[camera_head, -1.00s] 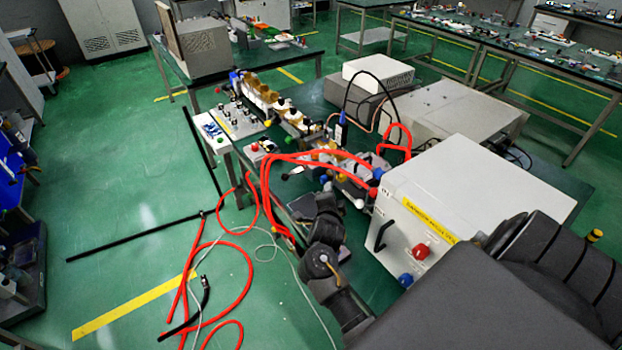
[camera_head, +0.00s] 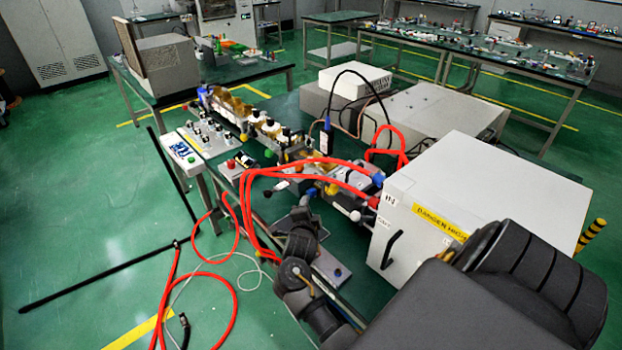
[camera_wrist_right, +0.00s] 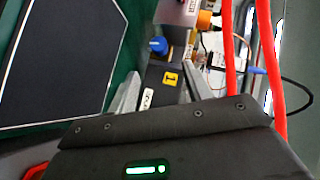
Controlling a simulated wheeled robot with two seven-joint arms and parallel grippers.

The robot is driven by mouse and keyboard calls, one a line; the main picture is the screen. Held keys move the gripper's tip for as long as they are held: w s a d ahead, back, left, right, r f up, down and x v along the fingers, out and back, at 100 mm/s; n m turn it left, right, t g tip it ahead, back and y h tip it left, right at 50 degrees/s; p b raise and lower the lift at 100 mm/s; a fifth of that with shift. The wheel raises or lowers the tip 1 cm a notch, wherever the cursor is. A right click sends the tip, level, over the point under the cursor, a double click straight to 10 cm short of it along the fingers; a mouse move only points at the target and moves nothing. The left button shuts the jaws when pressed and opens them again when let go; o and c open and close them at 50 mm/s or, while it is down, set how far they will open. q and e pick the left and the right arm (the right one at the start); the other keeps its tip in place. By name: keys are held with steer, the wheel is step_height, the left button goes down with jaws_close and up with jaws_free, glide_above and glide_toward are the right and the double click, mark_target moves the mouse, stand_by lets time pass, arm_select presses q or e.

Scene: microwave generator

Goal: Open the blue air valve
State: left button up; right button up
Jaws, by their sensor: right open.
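A small blue knob (camera_wrist_right: 157,46), which looks like the blue air valve, shows in the right wrist view on a dark block, just beyond my open fingers. My right gripper (camera_wrist_right: 162,76) is open, with a dark part bearing a yellow "1" label (camera_wrist_right: 171,79) between its fingers. I cannot tell whether the fingers touch it. In the head view my right arm reaches over the bench edge, and its dark links hide the gripper's jaws. I cannot pick out the valve clearly there. My left gripper is not in view.
Red hoses (camera_head: 270,182) loop over the bench edge and also run close to the gripper in the right wrist view (camera_wrist_right: 230,45). A white cabinet (camera_head: 480,185) with a yellow danger label stands right of the arm. A black rod stand (camera_head: 95,275) lies on the floor at left.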

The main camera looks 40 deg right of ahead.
mark_target(311, 195)
steer(key=x, duration=0.9)
steer(key=shift+w+d+f+p, duration=0.15)
steer(key=shift+p, duration=0.25)
